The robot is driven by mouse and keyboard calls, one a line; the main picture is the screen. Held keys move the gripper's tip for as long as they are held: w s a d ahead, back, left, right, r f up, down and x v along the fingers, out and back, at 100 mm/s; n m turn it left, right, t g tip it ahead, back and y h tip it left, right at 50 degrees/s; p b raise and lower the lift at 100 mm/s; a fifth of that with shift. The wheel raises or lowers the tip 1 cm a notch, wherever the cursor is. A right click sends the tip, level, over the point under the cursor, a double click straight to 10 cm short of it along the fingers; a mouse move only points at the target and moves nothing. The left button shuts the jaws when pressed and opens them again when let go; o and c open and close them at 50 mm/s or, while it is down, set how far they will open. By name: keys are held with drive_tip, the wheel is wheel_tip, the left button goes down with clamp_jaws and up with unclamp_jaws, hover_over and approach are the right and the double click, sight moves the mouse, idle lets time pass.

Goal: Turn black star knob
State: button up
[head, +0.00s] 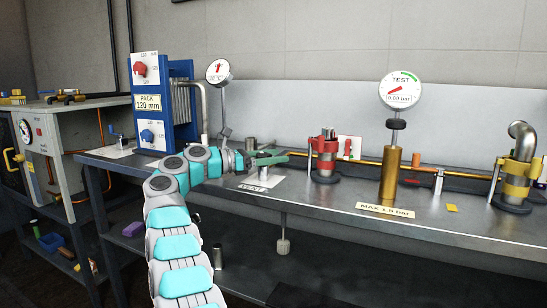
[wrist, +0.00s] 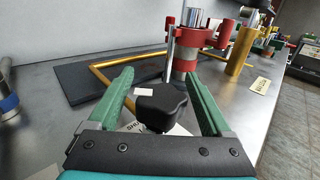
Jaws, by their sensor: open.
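The black star knob (wrist: 162,106) shows in the wrist view with a small white mark on top. It stands above a white label whose lettering is partly hidden. My gripper (wrist: 160,84) has green fingers, open, one on each side of the knob; I cannot tell whether they touch it. In the head view my gripper (head: 268,159) reaches right over the bench at a white label plate (head: 262,181), and the knob is hard to make out there.
A red-collared fitting (head: 325,158) stands right of my gripper, also in the wrist view (wrist: 187,38). A brass cylinder (head: 390,173) with a TEST gauge (head: 401,90) stands farther right. A blue plate pack (head: 163,105) stands left. The bench front (head: 320,213) is fairly clear.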

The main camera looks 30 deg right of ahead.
drive_tip(key=shift+w+a, duration=0.2)
drive_tip(key=shift+a, duration=1.75)
drive_tip(key=shift+w+a, duration=0.2)
drive_tip(key=shift+a, duration=1.75)
